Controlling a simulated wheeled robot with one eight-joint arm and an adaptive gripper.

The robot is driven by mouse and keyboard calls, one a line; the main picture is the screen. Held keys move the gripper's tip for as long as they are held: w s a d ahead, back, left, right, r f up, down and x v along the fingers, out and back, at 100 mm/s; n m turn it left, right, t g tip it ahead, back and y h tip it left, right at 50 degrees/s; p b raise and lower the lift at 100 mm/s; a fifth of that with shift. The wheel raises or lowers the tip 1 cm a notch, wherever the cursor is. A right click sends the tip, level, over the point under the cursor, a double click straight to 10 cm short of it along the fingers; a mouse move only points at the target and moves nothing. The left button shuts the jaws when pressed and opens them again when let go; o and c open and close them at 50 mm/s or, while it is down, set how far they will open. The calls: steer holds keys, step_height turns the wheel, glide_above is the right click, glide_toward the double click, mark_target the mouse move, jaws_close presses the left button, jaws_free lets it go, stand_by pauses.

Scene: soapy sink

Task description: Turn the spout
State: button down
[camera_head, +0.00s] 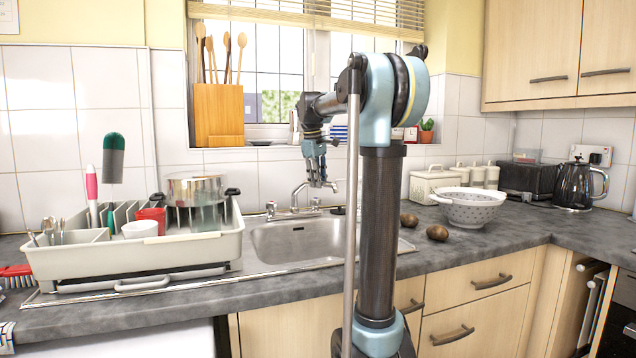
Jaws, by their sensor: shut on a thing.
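The silver spout (299,191) rises from the tap base behind the sink and curves up to the right, its outlet end beside my gripper. My gripper (318,182) points down over the back of the sink and is shut on the spout near its right end. The exact contact of the fingers is small and hard to make out. Two tap handles (271,207) stand low at the tap base. The steel sink basin (300,238) lies below and looks empty.
A dish rack (215,247) with a pot and a red cup stands left of the sink. A white colander (468,209) and two brown potatoes (437,233) sit to the right. A wooden utensil block (218,115) stands on the window sill. My arm hides part of the sink's right side.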

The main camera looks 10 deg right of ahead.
steer(key=shift+s+a+m+g, duration=0.15)
steer(key=shift+s+a+m, duration=0.3)
steer(key=shift+a+m, duration=0.4)
steer(key=shift+s+a+m+g, duration=0.1)
steer(key=shift+s+a+m, duration=0.5)
steer(key=shift+m, duration=0.35)
steer(key=shift+s+a+m+g, duration=0.15)
steer(key=shift+s+a+m, duration=0.2)
steer(key=shift+a+m, duration=0.5)
steer(key=c, duration=1.4)
jaws_free()
steer(key=shift+c, duration=0.2)
step_height(320, 180, up, 12)
steer(key=a, duration=0.2)
steer(key=shift+s+f, duration=0.15)
steer(key=shift+s, duration=0.2)
